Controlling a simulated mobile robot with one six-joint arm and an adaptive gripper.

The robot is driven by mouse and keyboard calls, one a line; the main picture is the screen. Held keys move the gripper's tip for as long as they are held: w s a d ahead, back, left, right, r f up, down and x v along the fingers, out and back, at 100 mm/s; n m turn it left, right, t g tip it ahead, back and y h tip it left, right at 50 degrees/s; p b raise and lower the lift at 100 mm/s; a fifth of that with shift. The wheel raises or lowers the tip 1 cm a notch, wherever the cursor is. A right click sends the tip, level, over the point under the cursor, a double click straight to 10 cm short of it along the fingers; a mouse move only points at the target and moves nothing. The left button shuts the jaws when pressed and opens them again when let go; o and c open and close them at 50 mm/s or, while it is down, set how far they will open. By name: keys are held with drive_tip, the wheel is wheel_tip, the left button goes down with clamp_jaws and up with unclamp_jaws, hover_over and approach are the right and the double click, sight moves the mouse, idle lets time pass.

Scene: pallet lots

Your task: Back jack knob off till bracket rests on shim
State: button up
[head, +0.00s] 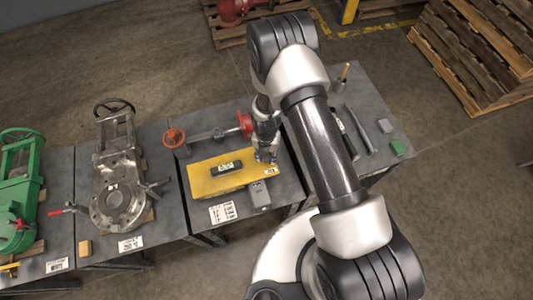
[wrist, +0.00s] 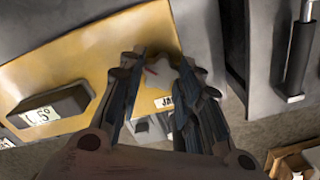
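The yellow bracket (head: 212,186) lies as a broad plate on the middle table; it also fills the left of the wrist view (wrist: 75,62). A dark digital level (head: 227,168) sits on it, its display partly readable in the wrist view (wrist: 48,108). My gripper (head: 266,156) points down at the bracket's right end. In the wrist view my fingers (wrist: 160,66) stand either side of a small pale knob (wrist: 158,78) with a red mark. Whether they touch it is unclear. A partly covered label starting "JA" (wrist: 164,102) is beside it. I cannot make out a shim or gap.
A grey box (head: 259,197) stands at the bracket's front edge, near a printed card (head: 222,212). A red-handwheel valve (head: 210,134) lies behind. Tools and a green block (head: 397,148) are on the right. Other valves (head: 117,190) stand left.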

sight(266, 157)
drive_tip(key=o, duration=0.4)
drive_tip(key=shift+o, duration=0.2)
wheel_tip(266, 157, up, 12)
idle(0.5)
drive_tip(key=shift+a+r, duration=0.1)
